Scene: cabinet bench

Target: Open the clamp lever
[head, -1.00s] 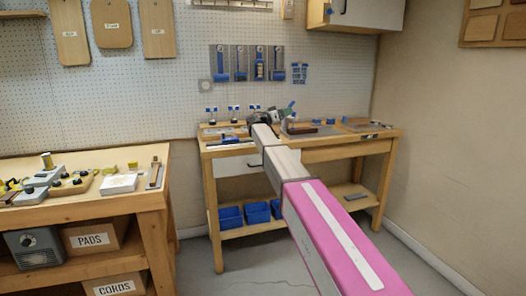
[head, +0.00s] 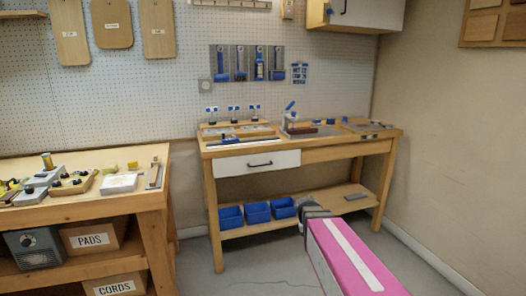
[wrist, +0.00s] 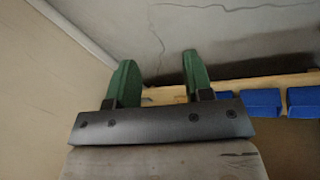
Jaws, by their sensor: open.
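A small fixture with a raised blue lever (head: 290,106) stands on the right bench, right of its middle; this looks like the clamp lever, but it is too small to tell how it is set. My gripper (wrist: 160,60) shows in the wrist view with two green fingers spread apart and nothing between them. In the head view my pink arm ends low in front of the bench, well below the lever, and the fingers cannot be made out. The lever is not in the wrist view.
The right bench (head: 230,151) has a drawer (head: 258,163) and a lower shelf (head: 240,230) with blue bins (head: 231,216); the bins also show in the wrist view (wrist: 262,103). Three blue-topped pieces (head: 233,109) stand at the bench's back left. A wall closes the right side.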

